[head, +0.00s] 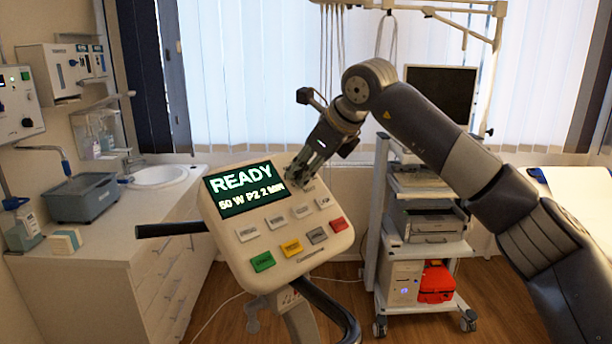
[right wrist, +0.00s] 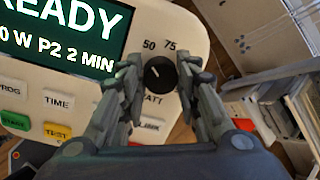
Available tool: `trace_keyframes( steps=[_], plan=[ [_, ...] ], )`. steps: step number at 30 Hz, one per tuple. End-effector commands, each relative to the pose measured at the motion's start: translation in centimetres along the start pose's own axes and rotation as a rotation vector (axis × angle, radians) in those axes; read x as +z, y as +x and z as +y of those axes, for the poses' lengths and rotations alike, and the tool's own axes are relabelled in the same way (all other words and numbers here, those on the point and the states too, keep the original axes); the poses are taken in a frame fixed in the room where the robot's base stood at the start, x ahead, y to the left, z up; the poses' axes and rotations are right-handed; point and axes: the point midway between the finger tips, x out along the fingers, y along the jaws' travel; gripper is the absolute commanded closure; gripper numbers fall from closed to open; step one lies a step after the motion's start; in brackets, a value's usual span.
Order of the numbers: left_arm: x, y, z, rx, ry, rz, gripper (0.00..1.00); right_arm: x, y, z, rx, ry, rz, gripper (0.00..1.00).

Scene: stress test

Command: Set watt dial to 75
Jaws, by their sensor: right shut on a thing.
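The ergometer-like console (head: 240,238) has a screen (head: 245,190) reading "READY 50 W P2 2 MIN". The black watt dial (right wrist: 157,73) shows in the right wrist view, with "50" and "75" printed above it and a label ending in "ATT" below. Its pale mark points up and left, toward the 50 side. My right gripper (head: 300,180) reaches down to the console's upper right; it also shows in the right wrist view (right wrist: 158,72). Its fingers stand on both sides of the dial, shut on it. In the head view the gripper hides the dial. My left gripper is not in view.
The console has several labelled buttons, including green (head: 263,262) and red (head: 338,225) ones. Black handlebars (head: 335,318) extend at its sides. A trolley (head: 425,250) with devices stands behind to the right. A counter with a sink (head: 160,176) is at left.

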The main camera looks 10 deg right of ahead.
Motion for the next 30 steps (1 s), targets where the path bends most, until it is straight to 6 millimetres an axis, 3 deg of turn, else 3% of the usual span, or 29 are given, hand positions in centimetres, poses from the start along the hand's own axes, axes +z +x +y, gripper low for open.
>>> trace_keyframes(
  steps=[18,30],
  plan=[
    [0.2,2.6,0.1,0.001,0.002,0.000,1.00,0.2,-0.1,-0.2,-0.029,0.573,0.036,0.93],
    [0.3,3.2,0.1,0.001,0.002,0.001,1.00,0.3,-0.2,-0.3,-0.040,0.825,0.051,0.93]
  ],
)
